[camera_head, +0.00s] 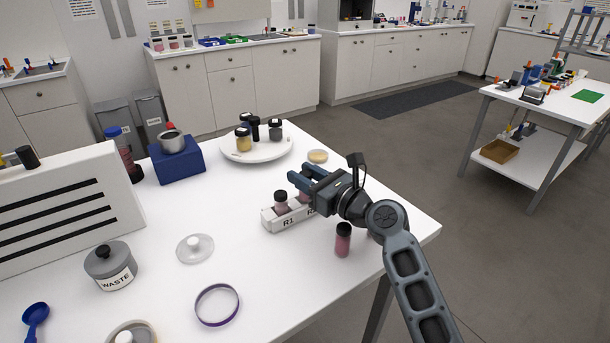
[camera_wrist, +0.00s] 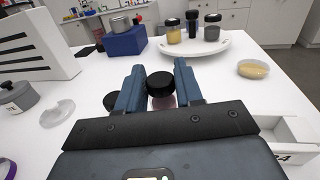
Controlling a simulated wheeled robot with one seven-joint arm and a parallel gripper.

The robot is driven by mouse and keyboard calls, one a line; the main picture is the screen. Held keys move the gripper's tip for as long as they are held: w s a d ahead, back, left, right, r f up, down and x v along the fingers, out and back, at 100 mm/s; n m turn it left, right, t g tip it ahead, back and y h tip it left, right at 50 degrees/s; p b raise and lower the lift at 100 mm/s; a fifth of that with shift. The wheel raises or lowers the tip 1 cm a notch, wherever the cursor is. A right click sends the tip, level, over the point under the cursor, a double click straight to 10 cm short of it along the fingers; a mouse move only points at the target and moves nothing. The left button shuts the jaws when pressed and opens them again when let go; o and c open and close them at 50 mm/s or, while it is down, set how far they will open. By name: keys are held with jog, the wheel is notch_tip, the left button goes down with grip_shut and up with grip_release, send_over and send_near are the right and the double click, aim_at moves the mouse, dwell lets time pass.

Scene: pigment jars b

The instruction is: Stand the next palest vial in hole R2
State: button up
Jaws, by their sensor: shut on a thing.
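My gripper (camera_head: 303,174) is shut on another black-capped pink vial (camera_wrist: 161,87) above the rack beside R1, near R2. My gripper hides most of this vial in the head view, and I cannot tell how deep it sits. A darker pink vial (camera_head: 343,242) stands on the table in front of the rack.
Another pinkish thing (camera_head: 373,236) is partly hidden behind my arm. A round white tray (camera_head: 232,155) with several jars and a yellow dish (camera_head: 318,156) lie behind the rack. A clear lid (camera_head: 195,250) and waste pot (camera_head: 110,265) are to the left.

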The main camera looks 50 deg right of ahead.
jog(key=shift+f+b, duration=0.7)
jog(key=shift+f, duration=0.65)
jog(key=o, duration=1.1)
jog(key=shift+s, duration=0.1)
jog(key=s, duration=0.5)
jog(key=s+b, duration=0.1)
jog(key=s, duration=0.1)
jog(key=shift+s+a, duration=0.3)
jog(key=shift+a, duration=0.05)
